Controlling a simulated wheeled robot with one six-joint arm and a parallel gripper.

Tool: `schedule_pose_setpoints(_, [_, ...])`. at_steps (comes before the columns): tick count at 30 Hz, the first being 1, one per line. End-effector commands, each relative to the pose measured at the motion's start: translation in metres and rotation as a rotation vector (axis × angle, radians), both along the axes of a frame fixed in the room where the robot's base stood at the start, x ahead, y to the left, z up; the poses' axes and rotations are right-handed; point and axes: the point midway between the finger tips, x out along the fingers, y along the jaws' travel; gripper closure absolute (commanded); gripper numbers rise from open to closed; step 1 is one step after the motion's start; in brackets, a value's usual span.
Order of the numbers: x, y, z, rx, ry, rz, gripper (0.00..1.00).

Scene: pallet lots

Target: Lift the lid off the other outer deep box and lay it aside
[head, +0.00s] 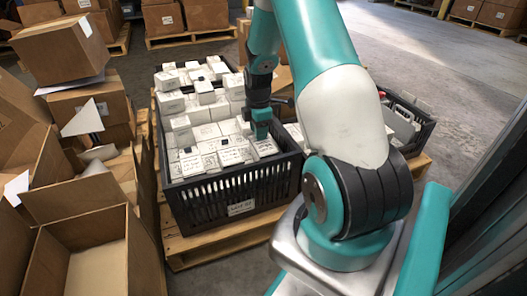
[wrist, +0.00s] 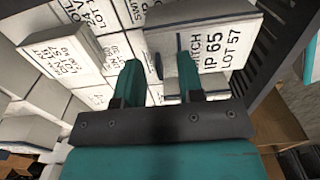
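My gripper (head: 262,136) points down into the black slatted crate (head: 240,190), over its front right part. In the wrist view its two teal fingers (wrist: 159,76) stand apart. Several white boxes (head: 205,133) fill the crate, some stacked higher at the back; a few carry small dark pieces on top. I cannot make out which is the outer deep box or its lid.
The crate stands on a wooden pallet (head: 215,243). Open cardboard boxes (head: 95,225) crowd the left side. Another dark crate (head: 425,120) is partly hidden behind my arm. More loaded pallets (head: 190,36) stand at the back. The grey floor (head: 420,60) at right is clear.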

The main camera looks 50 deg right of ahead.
Motion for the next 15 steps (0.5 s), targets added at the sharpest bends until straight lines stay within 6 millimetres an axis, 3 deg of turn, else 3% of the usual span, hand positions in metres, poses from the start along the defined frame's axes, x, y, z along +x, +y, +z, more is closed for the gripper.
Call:
schedule_pose_setpoints(6, [0.0005,-0.0003,-0.0003,-0.001,-0.002,0.000,0.65])
schedule_pose_setpoints(11, [0.0004,-0.0003,-0.0002,-0.001,-0.002,0.000,1.00])
schedule_pose_setpoints(15, [0.0004,-0.0003,-0.0002,-0.001,-0.002,0.000,1.00])
